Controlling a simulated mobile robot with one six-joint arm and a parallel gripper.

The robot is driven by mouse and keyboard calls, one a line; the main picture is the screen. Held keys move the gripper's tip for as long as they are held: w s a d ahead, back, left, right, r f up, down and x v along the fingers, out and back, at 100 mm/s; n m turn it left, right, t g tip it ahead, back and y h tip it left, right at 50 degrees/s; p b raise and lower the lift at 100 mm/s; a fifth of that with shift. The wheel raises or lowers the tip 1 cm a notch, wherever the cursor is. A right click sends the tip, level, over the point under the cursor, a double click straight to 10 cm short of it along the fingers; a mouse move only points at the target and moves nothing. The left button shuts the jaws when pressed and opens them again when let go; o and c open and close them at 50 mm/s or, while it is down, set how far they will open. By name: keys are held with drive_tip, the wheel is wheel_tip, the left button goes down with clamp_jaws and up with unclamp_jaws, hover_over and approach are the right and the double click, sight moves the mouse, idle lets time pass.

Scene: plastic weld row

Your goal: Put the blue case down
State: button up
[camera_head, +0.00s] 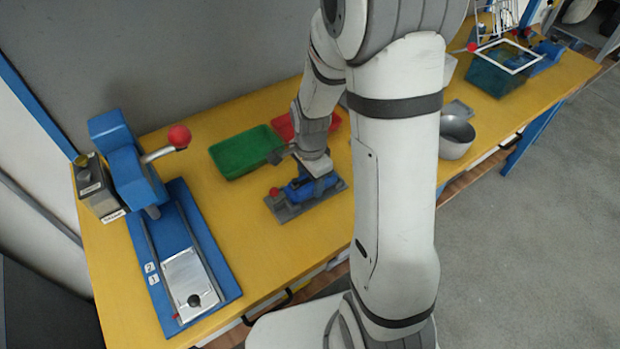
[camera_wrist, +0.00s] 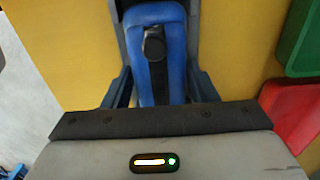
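The blue case (camera_head: 300,189) is below my gripper, at the grey fixture (camera_head: 283,212) on the yellow table. In the wrist view the blue case (camera_wrist: 155,75) lies lengthwise between the two fingers of my gripper (camera_wrist: 158,90), with a dark round-ended part on its top. Grey parts of the fixture (camera_wrist: 119,30) show along both sides of the case. My gripper (camera_head: 317,170) hides part of the case in the head view. I cannot tell whether the case rests fully on the fixture.
A green tray (camera_head: 245,152) and a red tray (camera_head: 284,128) lie behind the fixture. A blue press (camera_head: 130,170) with a red-knobbed lever stands at the left. A metal bowl (camera_head: 456,138) and a teal bin (camera_head: 494,80) stand to the right. Yellow table between press and fixture is clear.

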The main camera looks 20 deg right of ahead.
drive_tip(key=o, duration=0.4)
wheel_tip(320, 180, up, 12)
drive_tip(key=f, duration=0.1)
drive_tip(key=s+r+n+t, duration=0.2)
drive_tip(key=s+r+n, duration=0.6)
drive_tip(key=s+n, duration=0.6)
drive_tip(key=shift+t+p, duration=0.3)
drive_tip(key=shift+p, duration=0.15)
drive_tip(key=shift+r, duration=0.1)
